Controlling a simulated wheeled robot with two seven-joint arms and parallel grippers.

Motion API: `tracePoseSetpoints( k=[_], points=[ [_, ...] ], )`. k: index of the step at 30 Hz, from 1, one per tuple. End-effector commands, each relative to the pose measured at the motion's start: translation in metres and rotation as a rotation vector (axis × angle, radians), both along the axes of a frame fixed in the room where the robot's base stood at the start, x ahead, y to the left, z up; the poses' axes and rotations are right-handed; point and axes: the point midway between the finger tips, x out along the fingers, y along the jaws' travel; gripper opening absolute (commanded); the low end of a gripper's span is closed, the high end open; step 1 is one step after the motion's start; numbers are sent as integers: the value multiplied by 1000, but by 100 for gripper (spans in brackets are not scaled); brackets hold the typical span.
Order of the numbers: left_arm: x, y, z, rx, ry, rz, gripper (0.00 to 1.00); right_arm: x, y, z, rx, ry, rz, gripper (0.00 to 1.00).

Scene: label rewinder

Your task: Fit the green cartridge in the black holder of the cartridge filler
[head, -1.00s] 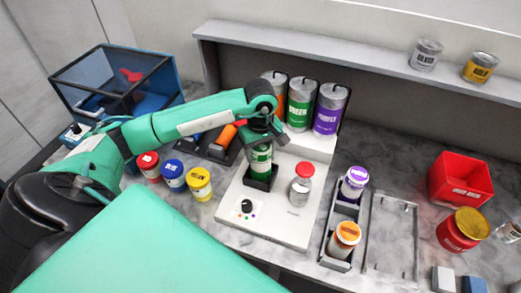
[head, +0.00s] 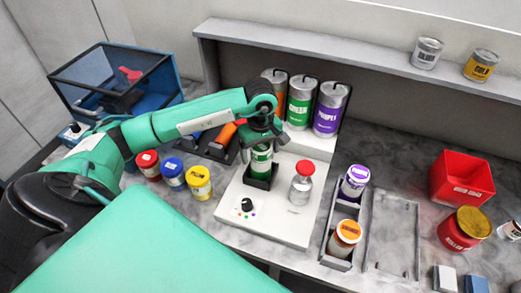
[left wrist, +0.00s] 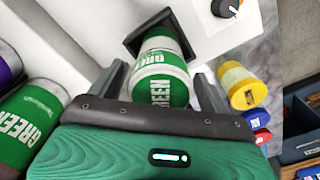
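The green cartridge (head: 261,162), white with green bands, stands upright in the black holder (head: 261,184) on the white cartridge filler (head: 236,216). In the left wrist view the cartridge (left wrist: 160,75) has its far end within the square black holder (left wrist: 133,43). My left gripper (head: 263,137) is right above the cartridge. Its fingers (left wrist: 163,92) are spread on either side of the cartridge's top, with a small gap visible on each side. The holder's inside is hidden by the cartridge. My right gripper is in neither view.
A red-capped bottle (head: 302,183) stands on the filler just right of the holder. Large orange, green (head: 300,102) and purple cans stand behind. Red, blue and yellow jars (head: 199,183) stand left.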

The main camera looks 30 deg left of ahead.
Motion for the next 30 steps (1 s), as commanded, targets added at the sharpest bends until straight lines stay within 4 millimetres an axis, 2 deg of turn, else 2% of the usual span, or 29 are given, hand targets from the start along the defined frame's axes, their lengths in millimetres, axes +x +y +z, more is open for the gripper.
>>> tracePoseSetpoints(
  k=[8, 13, 30],
  points=[
    [0, 0, 0, 0, 1, 0, 80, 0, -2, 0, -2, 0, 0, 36],
    [1, 0, 10, 0, -2, 1, 80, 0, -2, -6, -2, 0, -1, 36],
    [0, 0, 111, 1, -5, 0, 80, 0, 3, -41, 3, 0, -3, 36]
  ],
)
